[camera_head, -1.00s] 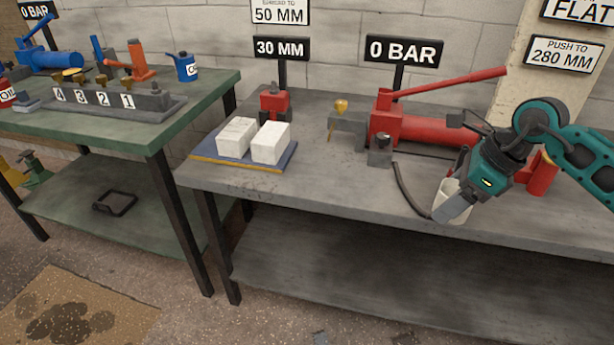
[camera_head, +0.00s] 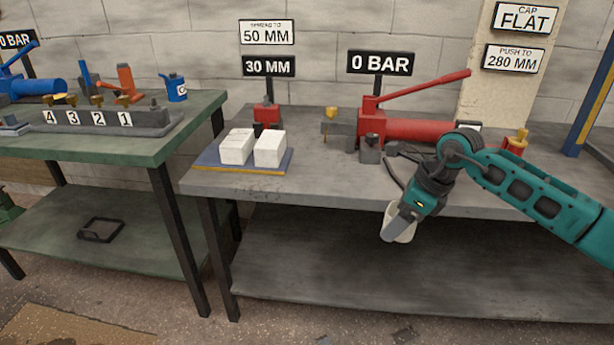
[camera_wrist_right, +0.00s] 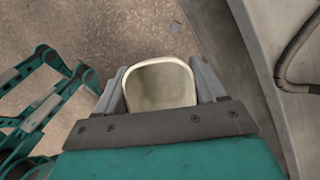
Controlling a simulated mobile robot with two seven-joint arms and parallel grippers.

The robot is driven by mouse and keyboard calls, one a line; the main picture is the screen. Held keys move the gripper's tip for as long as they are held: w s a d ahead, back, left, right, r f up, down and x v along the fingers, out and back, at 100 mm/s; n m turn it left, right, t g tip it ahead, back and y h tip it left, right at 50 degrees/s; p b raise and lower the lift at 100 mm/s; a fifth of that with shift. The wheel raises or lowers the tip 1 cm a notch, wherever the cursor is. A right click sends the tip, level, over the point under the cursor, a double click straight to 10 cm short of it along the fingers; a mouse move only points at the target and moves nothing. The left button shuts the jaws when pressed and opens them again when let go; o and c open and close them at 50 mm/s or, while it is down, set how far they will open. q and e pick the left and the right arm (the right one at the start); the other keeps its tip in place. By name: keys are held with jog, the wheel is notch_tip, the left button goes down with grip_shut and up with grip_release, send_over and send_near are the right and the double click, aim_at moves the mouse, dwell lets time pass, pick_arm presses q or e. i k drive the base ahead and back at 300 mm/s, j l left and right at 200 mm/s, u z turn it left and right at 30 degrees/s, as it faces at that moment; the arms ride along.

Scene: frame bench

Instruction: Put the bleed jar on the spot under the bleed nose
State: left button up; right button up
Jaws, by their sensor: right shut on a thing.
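My right gripper (camera_head: 398,225) is shut on a cream, open-topped jar (camera_head: 405,216), held in front of the bench's front edge. In the right wrist view the jar (camera_wrist_right: 160,84) sits between both fingers, and its inside looks empty. A red hand pump (camera_head: 415,130) lies on the grey bench, with a grey block at its left end. A brass fitting (camera_head: 331,112) sits on that block, with a thin brass piece hanging below it, likely the bleed nose. I cannot make out a marked spot under it.
The grey bench (camera_head: 310,185) has clear top along its front. A blue tray (camera_head: 210,160) with two white blocks stands at left. A dark square fitting (camera_head: 370,150) and a black hose lie near the pump. A green bench (camera_head: 130,150) stands further left.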

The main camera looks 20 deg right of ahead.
aim_at(324, 168)
jog(key=i+l, duration=0.2)
jog(key=i, duration=0.25)
jog(key=i+l+u, duration=0.1)
jog(key=i, duration=0.4)
